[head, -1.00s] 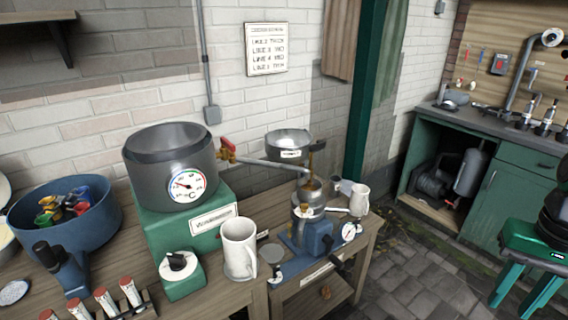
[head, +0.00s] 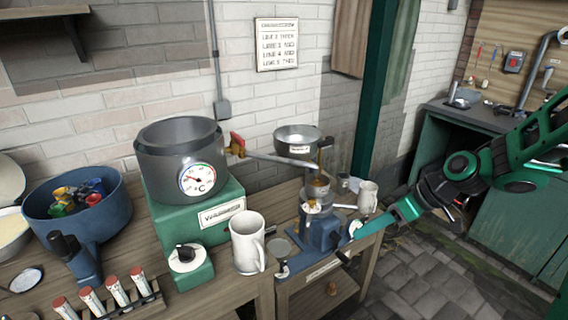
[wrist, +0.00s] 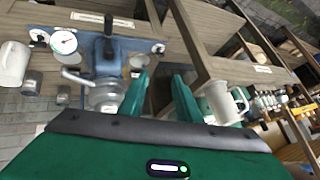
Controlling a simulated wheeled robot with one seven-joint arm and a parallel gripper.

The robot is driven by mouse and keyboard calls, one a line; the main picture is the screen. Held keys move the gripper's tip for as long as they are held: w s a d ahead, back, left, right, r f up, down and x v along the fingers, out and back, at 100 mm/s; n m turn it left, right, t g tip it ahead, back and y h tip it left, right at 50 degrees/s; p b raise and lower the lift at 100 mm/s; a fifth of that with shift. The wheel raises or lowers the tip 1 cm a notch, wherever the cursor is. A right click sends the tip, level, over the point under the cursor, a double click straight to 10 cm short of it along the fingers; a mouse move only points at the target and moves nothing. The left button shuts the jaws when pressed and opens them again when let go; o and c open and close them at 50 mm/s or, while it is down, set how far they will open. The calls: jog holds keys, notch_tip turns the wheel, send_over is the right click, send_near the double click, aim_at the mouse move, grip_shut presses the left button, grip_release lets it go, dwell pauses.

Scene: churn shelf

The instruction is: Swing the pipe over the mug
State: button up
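The grey pipe (head: 282,160) runs right from a red-handled valve (head: 237,145) beside the grey heated pot (head: 180,155). Its far end is above the blue-based machine (head: 320,232), not over a mug. A large white mug (head: 246,245) stands on the bench left of the machine. A smaller white mug (head: 367,199) stands to its right. My gripper (head: 360,240) reaches in from the right, in front of the machine's right side. In the wrist view its two green fingers (wrist: 160,85) are apart with nothing between them. A white mug (wrist: 216,102) shows right of them.
A metal bowl (head: 298,140) is behind the pipe. A green control box with a knob (head: 190,265) and a rack of red-capped tubes (head: 120,295) stand at the front left. A dial gauge (wrist: 63,41) is on the machine. A green post (head: 375,90) rises behind the bench.

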jog(key=w+a+r+n+t+y, duration=0.1)
jog(key=w+a+r+n+y, duration=0.1)
jog(key=w+a+y, duration=0.15)
jog(key=w+a+r+n+y, duration=0.1)
jog(key=w+a+r+y, duration=0.15)
jog(key=a, duration=0.25)
jog(key=t+y, duration=0.2)
jog(key=y, duration=0.2)
send_near(286, 162)
jog(key=shift+n, duration=0.4)
jog(key=x, duration=1)
jog(key=shift+w+f, duration=0.2)
jog(key=shift+w, duration=0.2)
